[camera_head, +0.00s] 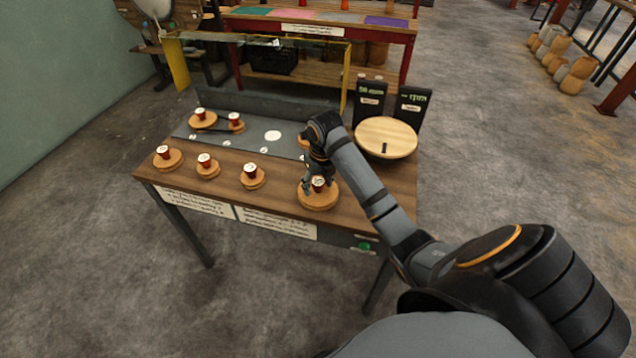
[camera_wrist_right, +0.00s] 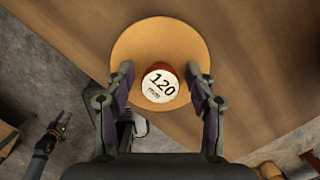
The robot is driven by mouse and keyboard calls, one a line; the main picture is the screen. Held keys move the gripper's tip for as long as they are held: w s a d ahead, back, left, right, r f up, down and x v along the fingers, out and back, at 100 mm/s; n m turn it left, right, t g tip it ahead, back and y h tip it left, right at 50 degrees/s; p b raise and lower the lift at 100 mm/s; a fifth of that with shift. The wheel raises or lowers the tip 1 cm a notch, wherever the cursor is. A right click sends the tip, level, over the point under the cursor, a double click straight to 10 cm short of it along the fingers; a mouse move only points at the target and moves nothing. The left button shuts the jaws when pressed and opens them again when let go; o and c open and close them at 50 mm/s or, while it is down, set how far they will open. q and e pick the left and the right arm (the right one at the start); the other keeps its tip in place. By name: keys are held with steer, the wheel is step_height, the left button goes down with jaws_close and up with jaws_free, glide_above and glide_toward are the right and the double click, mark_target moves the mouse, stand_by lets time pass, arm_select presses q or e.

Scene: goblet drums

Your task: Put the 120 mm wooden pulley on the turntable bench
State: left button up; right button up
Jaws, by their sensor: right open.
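The 120 mm wooden pulley (camera_head: 318,199) is a round wooden disc with a red hub. It lies flat near the front right of the wooden bench (camera_head: 285,172). In the right wrist view the disc (camera_wrist_right: 196,38) shows whole, and its white cap (camera_wrist_right: 160,84) reads "120 mm". My right gripper (camera_head: 318,181) is over the pulley, and in the wrist view its open fingers (camera_wrist_right: 160,84) stand on either side of the red hub, with gaps visible. The bench has a round wooden turntable disc (camera_head: 385,138) at the right. My left gripper is not in view in the head view.
Smaller pulleys (camera_head: 253,177) stand in a row along the bench's front left. Black display signs (camera_head: 369,98) stand behind the turntable disc. A shelf unit (camera_head: 318,70) is behind.

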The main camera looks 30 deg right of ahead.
mark_target(319, 183)
steer(key=shift+r, duration=0.4)
steer(key=r, duration=0.2)
steer(key=r+p, duration=0.1)
steer(key=r, duration=0.3)
steer(key=shift+s+p, duration=0.35)
steer(key=shift+p, duration=0.05)
steer(key=r+p, duration=0.2)
steer(key=s+r+p, duration=0.1)
steer(key=r+p, duration=0.2)
steer(key=shift+r+p, duration=0.25)
steer(key=shift+p, duration=0.1)
steer(key=shift+s+a+f, duration=0.1)
